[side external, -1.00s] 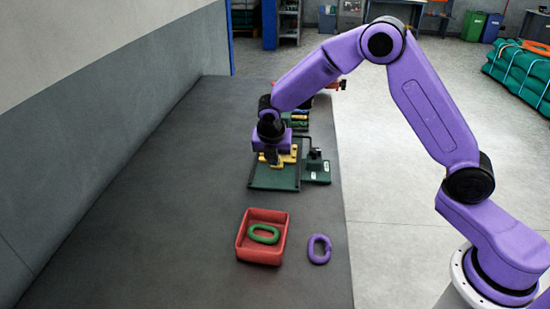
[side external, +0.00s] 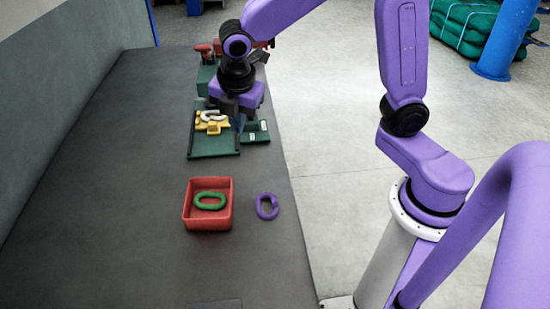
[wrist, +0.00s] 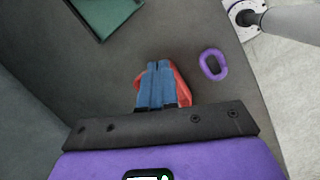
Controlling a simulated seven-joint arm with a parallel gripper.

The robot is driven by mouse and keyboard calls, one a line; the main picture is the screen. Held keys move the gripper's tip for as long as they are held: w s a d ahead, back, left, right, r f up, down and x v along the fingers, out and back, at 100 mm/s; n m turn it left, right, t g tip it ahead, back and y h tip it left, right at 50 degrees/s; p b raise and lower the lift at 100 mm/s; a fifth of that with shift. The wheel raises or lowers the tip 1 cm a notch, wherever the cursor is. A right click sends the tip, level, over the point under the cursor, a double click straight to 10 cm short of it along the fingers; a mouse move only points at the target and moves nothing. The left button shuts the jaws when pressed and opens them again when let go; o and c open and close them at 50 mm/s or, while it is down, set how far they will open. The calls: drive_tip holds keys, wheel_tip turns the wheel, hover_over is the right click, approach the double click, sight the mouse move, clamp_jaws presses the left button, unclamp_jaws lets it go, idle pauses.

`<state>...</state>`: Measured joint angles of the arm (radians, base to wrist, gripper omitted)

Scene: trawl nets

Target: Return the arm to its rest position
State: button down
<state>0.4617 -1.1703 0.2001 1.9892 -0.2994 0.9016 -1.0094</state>
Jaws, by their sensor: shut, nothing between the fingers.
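My gripper (side external: 240,122) is shut and empty. It is above the right part of the green fixture plate (side external: 212,147), beside the yellow holder (side external: 213,127). A pale link (side external: 213,115) lies on that holder. In the wrist view my blue fingers (wrist: 157,66) are together, with nothing between them. They cover most of the red tray (wrist: 181,88). In the side view a green link (side external: 209,201) lies in the tray. A purple link (side external: 267,206) lies on the table to the tray's right and also shows in the wrist view (wrist: 213,64).
The grey table (side external: 110,210) is bare to the left of the fixture and tray. A small green block (side external: 256,132) stands right of the plate. Red and green equipment (side external: 205,70) stands behind, close to my wrist. Green net bundles (side external: 475,25) lie on the floor beyond.

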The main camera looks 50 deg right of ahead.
drive_tip(key=s+d+m+g+y, duration=0.1)
drive_tip(key=s+d+m, duration=0.2)
drive_tip(key=s, duration=0.9)
drive_tip(key=s+d+m+g, duration=0.1)
drive_tip(key=s+d+m, duration=0.3)
drive_tip(key=s, duration=0.7)
drive_tip(key=shift+s+m+y, duration=0.4)
drive_tip(key=shift+m, duration=0.7)
drive_tip(key=shift+f, duration=0.1)
